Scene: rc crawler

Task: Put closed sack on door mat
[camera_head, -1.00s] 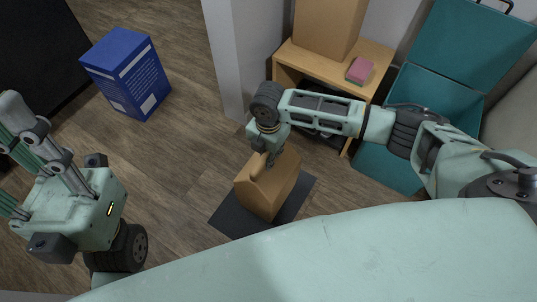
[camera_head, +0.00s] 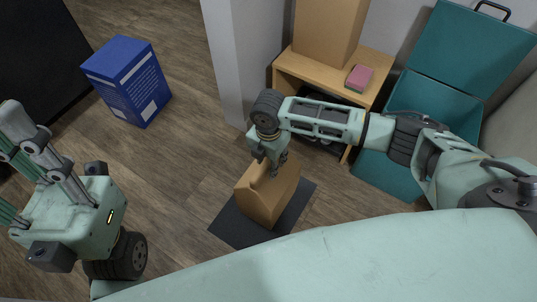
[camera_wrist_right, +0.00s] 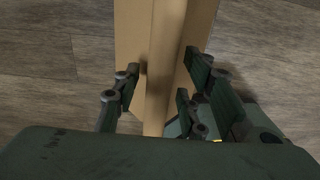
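The closed sack (camera_head: 268,200) is a brown paper bag with a folded top. It stands upright on the dark door mat (camera_head: 232,226), and the mat shows around its base. My right gripper (camera_head: 271,164) is over the sack's top. In the right wrist view the folded top (camera_wrist_right: 160,70) runs between the right gripper's two fingers (camera_wrist_right: 161,78), which stand apart with gaps beside the fold, so it looks open. My left gripper (camera_head: 20,165) is at the left edge, away from the sack, with its fingers spread and no object seen in it; its tips are partly cut off.
A blue box (camera_head: 128,80) stands on the wooden floor at the upper left. A wooden shelf (camera_head: 375,65) with a cardboard box (camera_head: 328,28) and a pink sponge (camera_head: 360,76) is behind my right arm. A teal open case (camera_head: 470,50) is right of it. Floor left of the mat is clear.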

